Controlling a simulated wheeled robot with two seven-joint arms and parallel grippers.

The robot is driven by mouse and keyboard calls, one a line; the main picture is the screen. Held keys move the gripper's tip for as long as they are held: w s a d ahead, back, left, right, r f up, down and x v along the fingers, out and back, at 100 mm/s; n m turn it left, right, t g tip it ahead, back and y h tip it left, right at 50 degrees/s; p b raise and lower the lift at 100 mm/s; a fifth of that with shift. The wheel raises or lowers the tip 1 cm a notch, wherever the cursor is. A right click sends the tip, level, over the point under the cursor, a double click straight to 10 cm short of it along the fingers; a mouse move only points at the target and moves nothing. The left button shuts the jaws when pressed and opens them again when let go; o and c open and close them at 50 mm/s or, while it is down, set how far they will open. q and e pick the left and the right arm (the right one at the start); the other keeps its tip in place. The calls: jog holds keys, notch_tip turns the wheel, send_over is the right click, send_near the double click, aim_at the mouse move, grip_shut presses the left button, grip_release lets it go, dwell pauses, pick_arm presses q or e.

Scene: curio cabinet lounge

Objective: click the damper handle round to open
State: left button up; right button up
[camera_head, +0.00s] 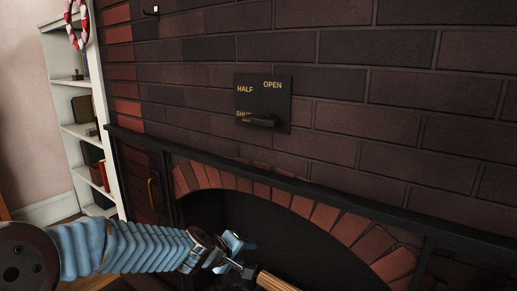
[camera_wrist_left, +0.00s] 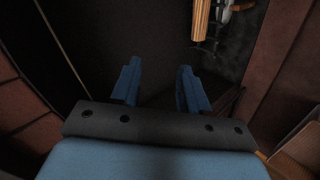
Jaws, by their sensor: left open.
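The damper plate (camera_head: 283,88) is a dark square on the brick wall above the fireplace, lettered HALF, OPEN and a partly covered SHUT. The black damper handle (camera_head: 263,121) lies across its lower part, with one end over the SHUT lettering. My left gripper (camera_head: 240,255) is low in front of the fireplace opening, well below the handle and apart from it. In the left wrist view its two blue fingers (camera_wrist_left: 158,84) stand apart with nothing between them. The plate and handle are not visible in that view. My right gripper cannot be made out.
A dark mantel ledge (camera_head: 300,186) runs between the plate and the arched firebox (camera_head: 270,215). A ribbed wooden piece (camera_head: 274,281) lies near my left gripper and also shows in the wrist view (camera_wrist_left: 202,20). White shelves (camera_head: 83,130) stand at left. The wall around the plate is clear.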

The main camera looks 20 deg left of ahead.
pick_arm(q)
notch_tip(320, 180, up, 20)
jog(key=s+a+n+t+h, duration=0.1)
jog(key=s+n+t, duration=0.1)
jog(key=t, duration=0.2)
jog(key=n+t+h, duration=0.1)
jog(key=t+h, duration=0.1)
jog(key=t, duration=0.1)
send_near(258, 121)
jog(key=x, duration=1.1)
jog(key=shift+p, duration=0.35)
grip_shut()
